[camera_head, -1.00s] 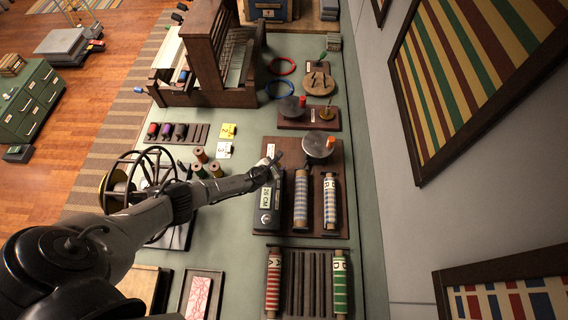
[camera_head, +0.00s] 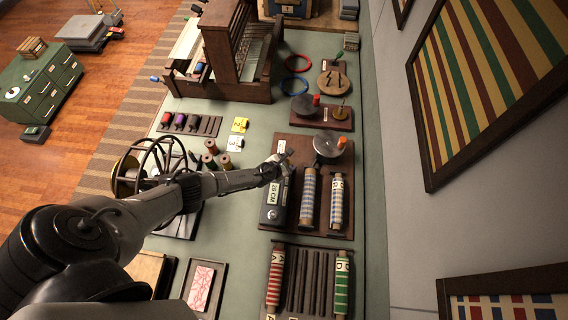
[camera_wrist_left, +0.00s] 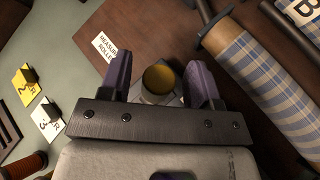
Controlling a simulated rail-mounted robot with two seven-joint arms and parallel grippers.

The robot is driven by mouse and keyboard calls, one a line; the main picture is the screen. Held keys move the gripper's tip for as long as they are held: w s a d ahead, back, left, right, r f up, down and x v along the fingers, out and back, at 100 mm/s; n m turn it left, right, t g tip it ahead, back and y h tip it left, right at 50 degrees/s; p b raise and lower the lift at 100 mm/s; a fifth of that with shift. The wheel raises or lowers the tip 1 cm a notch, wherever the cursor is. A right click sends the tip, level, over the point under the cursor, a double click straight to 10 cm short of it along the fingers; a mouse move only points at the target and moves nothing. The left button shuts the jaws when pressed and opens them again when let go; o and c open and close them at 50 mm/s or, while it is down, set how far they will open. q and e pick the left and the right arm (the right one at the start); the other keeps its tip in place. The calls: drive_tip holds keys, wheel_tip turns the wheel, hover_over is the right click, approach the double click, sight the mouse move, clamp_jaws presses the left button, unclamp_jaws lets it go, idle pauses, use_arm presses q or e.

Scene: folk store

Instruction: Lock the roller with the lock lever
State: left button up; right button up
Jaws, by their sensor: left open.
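The measuring roller unit is a dark box (camera_head: 269,212) marked "25 CM" on a brown wooden board (camera_head: 297,232). My left gripper (camera_head: 285,160) is at the far end of this box. In the left wrist view, my left gripper (camera_wrist_left: 160,78) is open, with its two purple fingers on either side of a round brass-coloured knob (camera_wrist_left: 158,79). The knob sits between the fingers with gaps beside it. A "MEASURE ROLLER" label (camera_wrist_left: 104,46) lies to the left. I cannot tell whether the knob is part of the lock lever. My right gripper is not in view.
A rack (camera_head: 309,278) with red and green rolls is nearer. A spoked wheel (camera_head: 150,165) and thread spools stand left.

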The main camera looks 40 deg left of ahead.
use_arm(q)
drive_tip(key=shift+s+r, duration=0.25)
drive_tip(key=p+v, duration=0.6)
drive_tip(key=v, duration=0.7)
idle(0.5)
